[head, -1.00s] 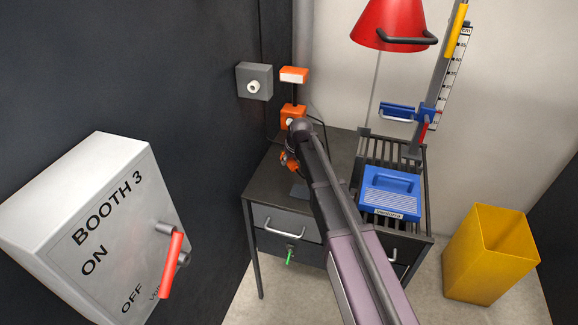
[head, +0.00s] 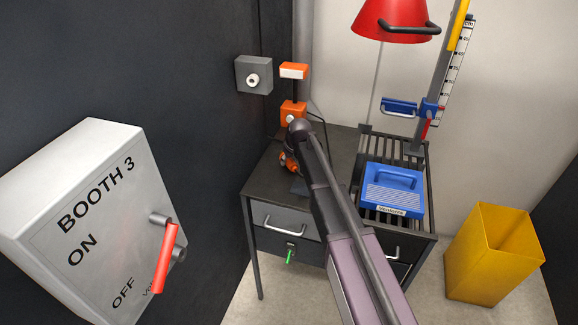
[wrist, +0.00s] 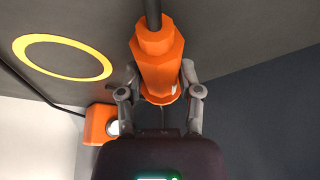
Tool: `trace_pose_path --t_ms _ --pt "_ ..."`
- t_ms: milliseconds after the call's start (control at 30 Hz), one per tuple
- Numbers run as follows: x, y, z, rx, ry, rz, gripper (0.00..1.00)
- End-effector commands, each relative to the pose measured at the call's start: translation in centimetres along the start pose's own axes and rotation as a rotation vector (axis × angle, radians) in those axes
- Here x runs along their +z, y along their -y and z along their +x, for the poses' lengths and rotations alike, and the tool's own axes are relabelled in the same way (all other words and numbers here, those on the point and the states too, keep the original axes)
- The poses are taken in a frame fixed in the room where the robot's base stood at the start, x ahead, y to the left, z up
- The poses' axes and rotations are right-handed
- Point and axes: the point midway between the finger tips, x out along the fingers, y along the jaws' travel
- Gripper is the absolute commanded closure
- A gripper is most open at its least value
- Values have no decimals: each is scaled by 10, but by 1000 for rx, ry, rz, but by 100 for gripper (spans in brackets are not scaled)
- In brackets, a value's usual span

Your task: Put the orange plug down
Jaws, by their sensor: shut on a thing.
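The orange plug (wrist: 158,50) is large in the wrist view, with a dark shaft or cable leaving its far end. My gripper (wrist: 160,72) has one finger on each side of it and is shut on it. Below the plug is the dark desk top; whether the plug touches it I cannot tell. A yellow ring (wrist: 62,57) is marked on that surface, to the left of the plug. In the head view, my arm hides most of the gripper, and a little orange (head: 288,164) shows beside it above the desk (head: 266,185).
An orange box with a white button (wrist: 103,124) stands close to my gripper; it also shows at the desk's back (head: 292,112). A blue case (head: 390,190) sits on a slatted rack at the right. A red lamp (head: 394,22) hangs above. A yellow bin (head: 492,250) stands at right.

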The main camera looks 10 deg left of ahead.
Motion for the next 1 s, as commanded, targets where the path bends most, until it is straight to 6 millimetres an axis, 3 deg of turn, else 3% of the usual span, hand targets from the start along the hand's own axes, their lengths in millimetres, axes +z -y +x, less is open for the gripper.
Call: trace_pose_path --t_ms 767,800,900,1000 --pt "5 0 12 0 0 0 100" --pt "5 0 11 0 0 0 48" --pt "4 0 11 0 0 0 19" --pt "4 0 11 0 0 0 19"
